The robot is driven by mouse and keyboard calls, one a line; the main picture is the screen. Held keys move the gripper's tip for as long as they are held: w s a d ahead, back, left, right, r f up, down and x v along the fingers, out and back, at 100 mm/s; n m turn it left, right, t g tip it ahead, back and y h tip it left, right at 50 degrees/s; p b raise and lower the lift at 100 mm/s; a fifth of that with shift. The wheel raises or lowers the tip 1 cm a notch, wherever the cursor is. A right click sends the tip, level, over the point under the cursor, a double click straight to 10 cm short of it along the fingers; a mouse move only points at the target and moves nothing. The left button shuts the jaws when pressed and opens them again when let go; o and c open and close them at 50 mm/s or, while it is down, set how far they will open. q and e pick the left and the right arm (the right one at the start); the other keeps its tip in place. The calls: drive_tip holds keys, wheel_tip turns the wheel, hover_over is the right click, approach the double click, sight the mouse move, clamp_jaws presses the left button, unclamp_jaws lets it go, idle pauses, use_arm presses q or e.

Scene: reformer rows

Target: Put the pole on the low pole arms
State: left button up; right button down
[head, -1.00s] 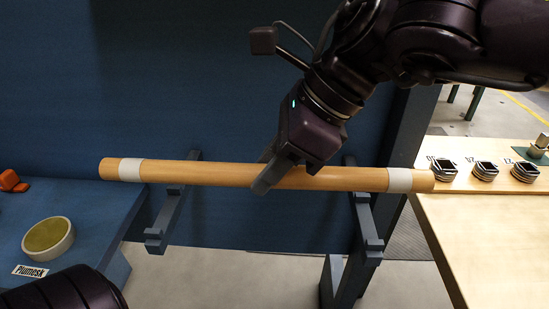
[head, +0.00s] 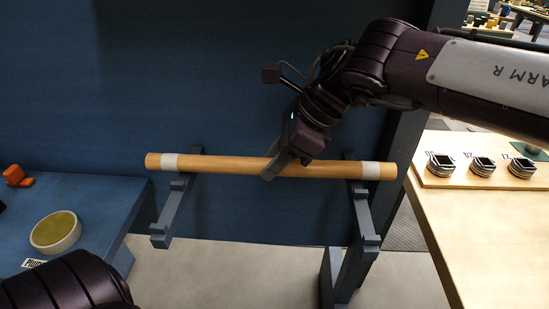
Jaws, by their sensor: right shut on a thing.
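The pole (head: 225,165) is a wooden rod with a white band near each end. It lies nearly level across the view, in front of the blue panel. My right gripper (head: 284,165) is shut on the pole, a little right of its middle. The left low pole arm (head: 170,218) and the right low pole arm (head: 363,215) are blue-grey brackets with small raised stops. The pole crosses over the rear part of both arms. I cannot tell whether it touches them. My left gripper is out of view; only part of my left arm shows at lower left.
A wooden table (head: 455,220) at right holds several dark ringed pieces (head: 482,166). A dark blue post stands at the right of the panel.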

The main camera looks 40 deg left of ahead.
drive_tip(key=shift+w+a+f, duration=0.1)
drive_tip(key=shift+w+f, duration=0.1)
drive_tip(key=shift+w, duration=0.05)
drive_tip(key=shift+s+f, duration=0.1)
drive_tip(key=shift+f, duration=0.1)
drive_tip(key=c, duration=1.1)
unclamp_jaws()
drive_tip(key=shift+r, duration=0.2)
drive_tip(key=v, duration=0.7)
drive_tip(key=shift+r, duration=0.25)
